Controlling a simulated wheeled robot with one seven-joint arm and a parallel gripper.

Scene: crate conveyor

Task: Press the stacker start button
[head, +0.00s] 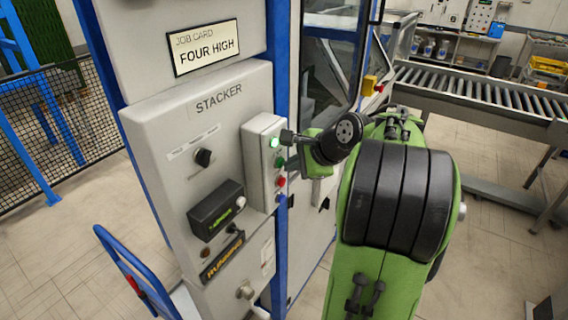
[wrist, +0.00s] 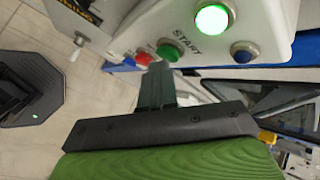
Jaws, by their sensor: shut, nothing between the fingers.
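The stacker panel (head: 185,120) carries a pale button box (head: 258,150). The box has a lit green lamp (head: 274,143), which also glows in the wrist view (wrist: 212,19). My gripper (wrist: 160,68) is shut and empty. Its fingertips are close to the green START button and overlap its lower edge in the wrist view. I cannot tell whether they touch it. In the head view the fingers are small and hard to make out.
The panel also has a dark knob (head: 203,157), a black switch unit (head: 215,209) and an amber RUNNING sign (head: 222,256). A job card (head: 205,47) reads FOUR HIGH. A roller conveyor (head: 480,95) is at the right, and a blue-framed cart (head: 130,265) stands at lower left.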

